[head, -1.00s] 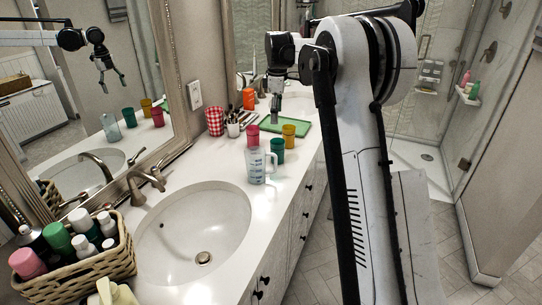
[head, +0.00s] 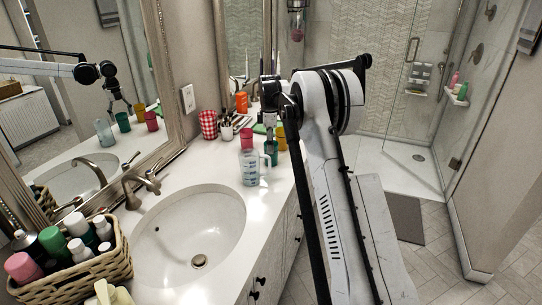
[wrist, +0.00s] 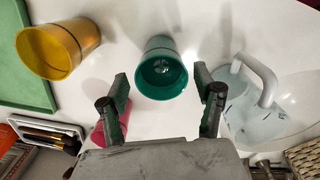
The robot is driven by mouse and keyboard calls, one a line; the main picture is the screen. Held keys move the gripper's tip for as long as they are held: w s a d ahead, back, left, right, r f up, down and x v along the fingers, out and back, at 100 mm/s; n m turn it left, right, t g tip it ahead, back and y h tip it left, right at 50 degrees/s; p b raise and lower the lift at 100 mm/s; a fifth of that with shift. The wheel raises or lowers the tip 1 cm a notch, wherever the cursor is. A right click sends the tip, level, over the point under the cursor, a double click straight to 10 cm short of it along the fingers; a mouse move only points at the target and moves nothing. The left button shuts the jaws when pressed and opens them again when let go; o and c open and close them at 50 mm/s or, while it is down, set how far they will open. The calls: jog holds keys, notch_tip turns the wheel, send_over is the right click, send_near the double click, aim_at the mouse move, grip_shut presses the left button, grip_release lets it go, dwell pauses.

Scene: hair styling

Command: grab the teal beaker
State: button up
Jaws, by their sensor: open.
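The teal beaker (wrist: 162,70) stands on the white counter, seen from above in the wrist view, and looks empty. My gripper (wrist: 161,84) is open, with its two fingers apart on either side of the near part of the beaker's outline; I cannot tell whether they touch it. In the head view the beaker (head: 271,152) is partly hidden behind the clear jug, and my gripper (head: 271,132) is above it, partly hidden by my arm.
A clear jug (wrist: 258,110) with a handle stands close on the right. A yellow cup (wrist: 58,48) is on the left beside a green tray (wrist: 22,60). A pink cup (wrist: 108,128) is behind my left finger. The sink (head: 190,235) and basket (head: 75,275) are nearer.

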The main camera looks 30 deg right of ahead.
aim_at(274, 157)
jog(key=shift+s+d+f, duration=0.1)
jog(key=shift+f, duration=1.35)
jog(key=shift+s+d+f, duration=0.1)
jog(key=shift+f, duration=1.3)
jog(key=c, duration=1.4)
